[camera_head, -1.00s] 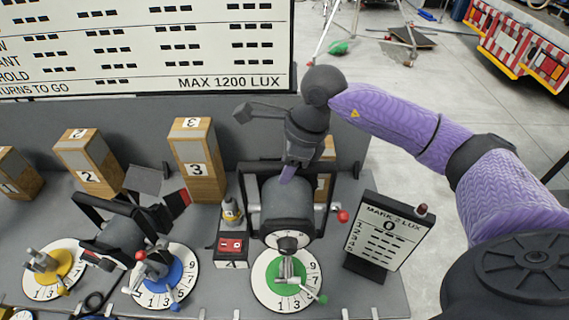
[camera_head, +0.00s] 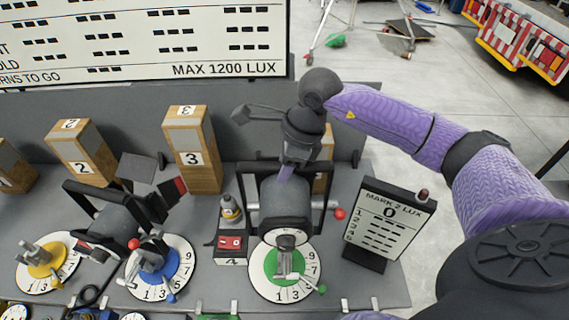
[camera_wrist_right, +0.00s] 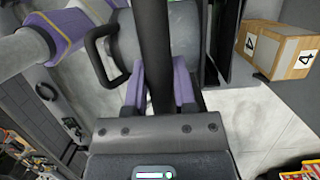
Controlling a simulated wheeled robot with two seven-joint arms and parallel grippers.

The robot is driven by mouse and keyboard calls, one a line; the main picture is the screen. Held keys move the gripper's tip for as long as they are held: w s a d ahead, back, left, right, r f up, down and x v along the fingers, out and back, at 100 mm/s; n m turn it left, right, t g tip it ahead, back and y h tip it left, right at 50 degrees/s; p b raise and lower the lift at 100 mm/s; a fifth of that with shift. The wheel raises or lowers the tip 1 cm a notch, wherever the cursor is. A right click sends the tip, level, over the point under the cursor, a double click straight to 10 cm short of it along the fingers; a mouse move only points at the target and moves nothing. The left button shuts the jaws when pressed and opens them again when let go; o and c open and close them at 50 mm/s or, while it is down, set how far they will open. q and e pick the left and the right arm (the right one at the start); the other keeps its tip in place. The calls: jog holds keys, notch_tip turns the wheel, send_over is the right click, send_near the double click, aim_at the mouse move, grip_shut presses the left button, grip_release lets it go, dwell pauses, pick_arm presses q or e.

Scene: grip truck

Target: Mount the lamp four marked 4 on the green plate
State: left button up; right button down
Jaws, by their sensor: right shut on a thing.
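The lamp (camera_head: 284,203) is a dark grey cylinder in a black yoke, above the back part of the green plate (camera_head: 298,264). The green plate is a green disc in a white numbered dial, with a metal clamp (camera_head: 288,262) and green lever. My right gripper (camera_head: 288,170) comes down from above, shut on the lamp's black bar. In the right wrist view, its purple fingers (camera_wrist_right: 160,88) close around that bar, with the lamp's grey body (camera_wrist_right: 128,45) behind. I cannot tell whether lamp and clamp touch. No number on the lamp is legible. My left gripper is not in view.
A small box with a red display, labelled 4 (camera_head: 231,250), stands left of the green plate. The lux sign (camera_head: 388,222) stands close on the right. Another lamp (camera_head: 115,215) is by the blue plate (camera_head: 160,272). The block marked 4 (camera_wrist_right: 280,50) is behind my lamp.

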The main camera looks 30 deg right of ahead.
aim_at(284, 193)
jog(key=shift+f, duration=0.15)
jog(key=shift+w+f+b, duration=0.1)
jog(key=shift+f+b, duration=1.45)
jog(key=shift+b, duration=0.25)
jog(key=shift+f, duration=0.15)
jog(key=shift+f+b, duration=1.75)
jog(key=shift+b, duration=0.15)
jog(key=shift+c, duration=1.8)
grip_release()
jog(key=shift+f, duration=0.1)
jog(key=b+v, duration=0.1)
jog(key=v, duration=0.9)
